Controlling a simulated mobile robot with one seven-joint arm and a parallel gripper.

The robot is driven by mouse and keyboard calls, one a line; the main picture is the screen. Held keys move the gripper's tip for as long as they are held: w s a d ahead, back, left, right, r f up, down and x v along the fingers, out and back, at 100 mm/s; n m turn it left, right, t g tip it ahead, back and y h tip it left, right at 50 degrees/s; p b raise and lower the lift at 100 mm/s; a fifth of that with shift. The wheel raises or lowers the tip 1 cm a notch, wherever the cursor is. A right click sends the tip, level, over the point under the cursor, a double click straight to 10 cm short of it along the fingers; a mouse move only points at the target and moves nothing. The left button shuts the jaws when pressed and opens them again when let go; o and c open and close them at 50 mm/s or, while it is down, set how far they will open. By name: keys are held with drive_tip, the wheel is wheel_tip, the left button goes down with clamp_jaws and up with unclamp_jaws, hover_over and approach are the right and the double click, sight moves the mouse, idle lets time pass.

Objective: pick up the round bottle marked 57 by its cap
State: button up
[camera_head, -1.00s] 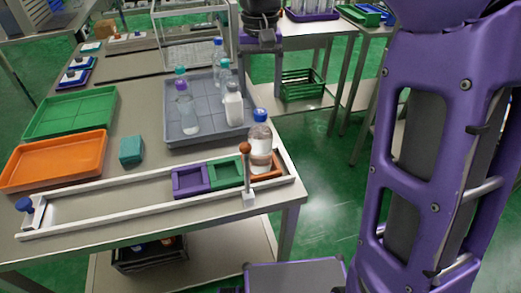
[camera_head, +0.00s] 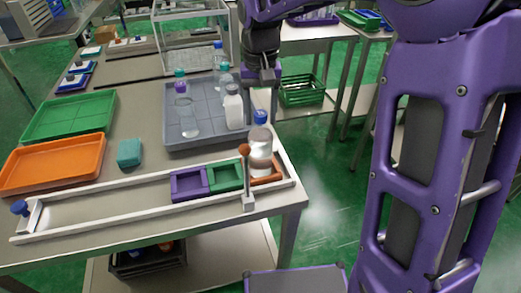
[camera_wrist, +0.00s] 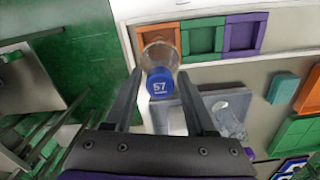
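The round bottle marked 57 is clear with a blue cap (camera_wrist: 160,82); the number 57 shows on the cap in the wrist view. In the head view the bottle (camera_head: 260,149) stands upright in an orange holder (camera_head: 270,175) at the right end of a white-railed track (camera_head: 110,212). My gripper (camera_wrist: 158,92) is open, with one finger on each side of the cap in the wrist picture. I cannot tell how far the fingertips are from the cap.
A grey tray (camera_head: 190,142) with several bottles is just behind the track. Purple (camera_head: 188,183) and green (camera_head: 225,176) holders sit left of the bottle.

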clamp_jaws()
idle(1.1)
